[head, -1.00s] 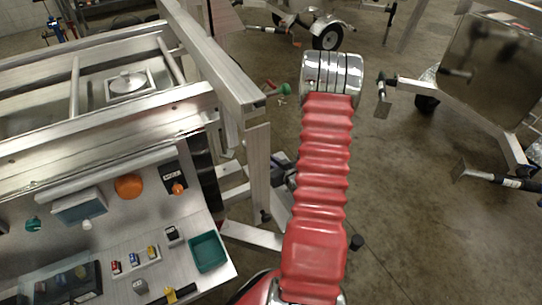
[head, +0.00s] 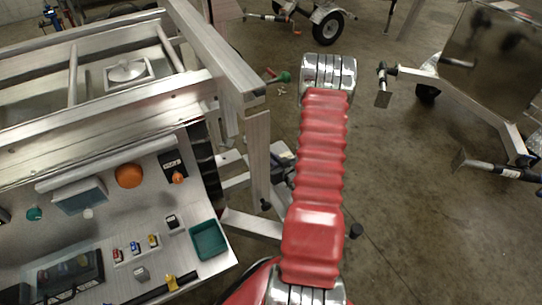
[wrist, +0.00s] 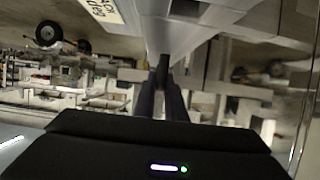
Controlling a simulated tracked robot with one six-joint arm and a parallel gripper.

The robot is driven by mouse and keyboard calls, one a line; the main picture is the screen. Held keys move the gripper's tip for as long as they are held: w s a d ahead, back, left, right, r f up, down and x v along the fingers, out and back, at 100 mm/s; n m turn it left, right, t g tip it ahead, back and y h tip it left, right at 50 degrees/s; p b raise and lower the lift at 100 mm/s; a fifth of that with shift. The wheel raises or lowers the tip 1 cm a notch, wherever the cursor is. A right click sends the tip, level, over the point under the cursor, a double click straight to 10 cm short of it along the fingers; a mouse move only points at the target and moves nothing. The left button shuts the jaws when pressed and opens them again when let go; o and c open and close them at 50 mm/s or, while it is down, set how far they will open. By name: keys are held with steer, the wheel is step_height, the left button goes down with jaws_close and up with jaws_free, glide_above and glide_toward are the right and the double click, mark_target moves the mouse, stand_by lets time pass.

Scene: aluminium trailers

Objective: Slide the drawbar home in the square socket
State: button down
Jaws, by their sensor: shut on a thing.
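My gripper (wrist: 163,88) is shut in the wrist view, its two dark fingers close together. A narrow dark piece shows between the fingertips, against a pale aluminium bar (wrist: 178,32) that fills the upper middle. The dark piece looks like part of the drawbar, but I cannot tell where it joins the bar. In the head view my red arm hides most of the gripper. I cannot make out the square socket for certain, nor how far the bar is in it.
The aluminium trailer frame (head: 215,50) stands close on the left, with an upright post (head: 258,160). A panel with a green tray (head: 208,241) lies in front of it. Another trailer (head: 445,85) stands on the right. Bare floor (head: 420,225) is open between.

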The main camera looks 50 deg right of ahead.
steer(key=shift+f, duration=0.8)
steer(key=shift+f, duration=0.2)
steer(key=c, duration=1.8)
jaws_free()
steer(key=shift+f, duration=0.1)
steer(key=v, duration=1.4)
steer(key=shift+d, duration=0.1)
